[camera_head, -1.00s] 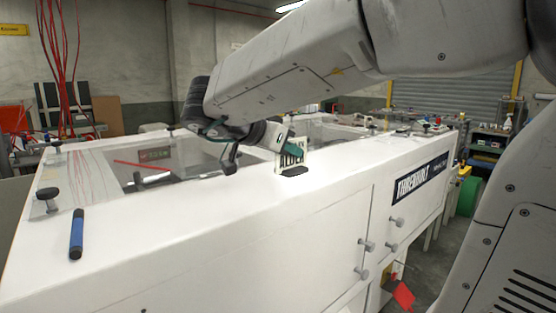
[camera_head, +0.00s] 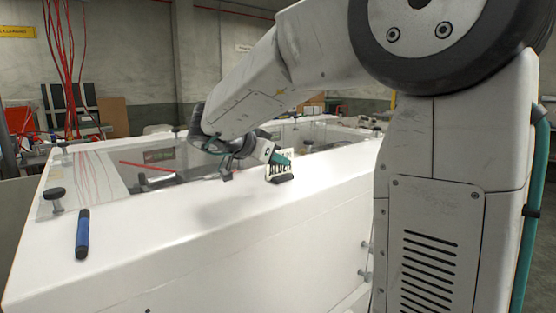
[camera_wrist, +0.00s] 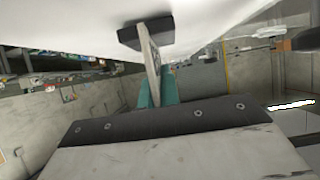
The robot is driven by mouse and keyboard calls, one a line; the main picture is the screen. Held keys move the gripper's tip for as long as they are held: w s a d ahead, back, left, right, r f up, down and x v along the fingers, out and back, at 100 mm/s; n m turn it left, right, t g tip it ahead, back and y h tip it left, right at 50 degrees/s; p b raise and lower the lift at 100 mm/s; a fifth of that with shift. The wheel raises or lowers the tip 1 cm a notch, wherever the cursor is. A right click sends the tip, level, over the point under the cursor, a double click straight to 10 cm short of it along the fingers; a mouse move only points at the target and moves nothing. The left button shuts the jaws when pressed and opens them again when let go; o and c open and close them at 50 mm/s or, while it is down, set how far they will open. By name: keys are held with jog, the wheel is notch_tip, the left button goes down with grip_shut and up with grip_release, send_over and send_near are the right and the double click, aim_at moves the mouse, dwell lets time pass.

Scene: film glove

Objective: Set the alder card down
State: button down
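The alder card (camera_head: 279,165) is a pale upright card with dark lettering, set in a dark foot. It is at the front rim of the white cabinet (camera_head: 200,215). My gripper (camera_head: 279,158) reaches it from the left, and its teal fingertips are at the card. In the wrist view, the card (camera_wrist: 151,52) runs between the teal fingers (camera_wrist: 158,90), which look closed on it. The card's foot (camera_wrist: 146,32) is at the white surface; I cannot tell whether it touches or hovers slightly. Part of the lettering is hidden by the fingers.
A blue marker-like cylinder (camera_head: 82,234) lies on the cabinet top at the left. A dark knob (camera_head: 55,197) stands near it. A clear panel lies behind the rim. The white rim between the cylinder and the card is bare.

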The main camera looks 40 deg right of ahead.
jog(key=shift+f, duration=0.15)
jog(key=c, duration=1.6)
grip_release()
jog(key=shift+a+r, duration=0.15)
jog(key=shift+r, duration=0.1)
jog(key=v, duration=1.1)
jog(key=shift+a+r, duration=0.15)
jog(key=shift+a, duration=0.2)
